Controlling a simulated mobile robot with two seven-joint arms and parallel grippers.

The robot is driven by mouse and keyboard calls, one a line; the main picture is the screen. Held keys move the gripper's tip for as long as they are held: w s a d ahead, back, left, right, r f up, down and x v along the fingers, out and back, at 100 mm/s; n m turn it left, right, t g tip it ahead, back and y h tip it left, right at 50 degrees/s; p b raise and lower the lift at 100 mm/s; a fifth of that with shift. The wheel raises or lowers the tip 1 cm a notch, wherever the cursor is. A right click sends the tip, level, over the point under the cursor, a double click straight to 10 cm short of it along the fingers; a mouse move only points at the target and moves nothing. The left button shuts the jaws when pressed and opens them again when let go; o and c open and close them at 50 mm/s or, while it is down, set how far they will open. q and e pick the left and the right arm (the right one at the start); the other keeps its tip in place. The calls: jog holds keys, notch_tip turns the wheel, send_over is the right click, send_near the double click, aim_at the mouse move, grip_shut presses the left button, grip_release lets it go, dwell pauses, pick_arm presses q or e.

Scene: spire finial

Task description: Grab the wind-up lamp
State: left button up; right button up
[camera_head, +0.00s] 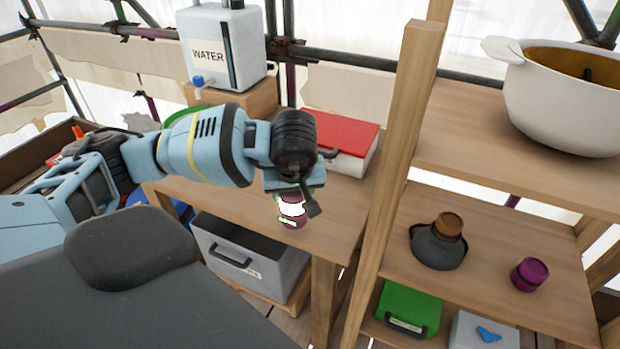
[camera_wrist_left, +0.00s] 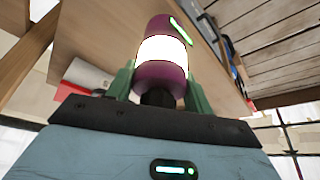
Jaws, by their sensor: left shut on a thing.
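The wind-up lamp (camera_head: 293,211) is a small purple cylinder with a glowing white band and a green strip. In the head view it is at the front edge of the wooden table (camera_head: 235,195). My left gripper (camera_head: 290,196) comes down over it from above and is shut on it. In the left wrist view the lamp (camera_wrist_left: 163,52) sits between the two green fingers of the gripper (camera_wrist_left: 160,84), one on each side. I cannot tell whether its base touches the tabletop. My right gripper is not in view.
A red-lidded case (camera_head: 340,135) and a water container (camera_head: 225,45) stand behind my left arm. A grey bin (camera_head: 245,262) is below the table. On the right, a wooden shelf post (camera_head: 400,150) rises near the gripper. The shelves hold a white pot (camera_head: 560,105) and a purple jar (camera_head: 529,274).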

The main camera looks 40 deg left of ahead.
pick_arm(q)
jog(key=shift+s+d+r, duration=0.1)
jog(key=shift+s+r, duration=0.05)
jog(key=shift+s, duration=1.25)
jog(key=shift+s+r, duration=0.1)
jog(key=shift+s, duration=1.25)
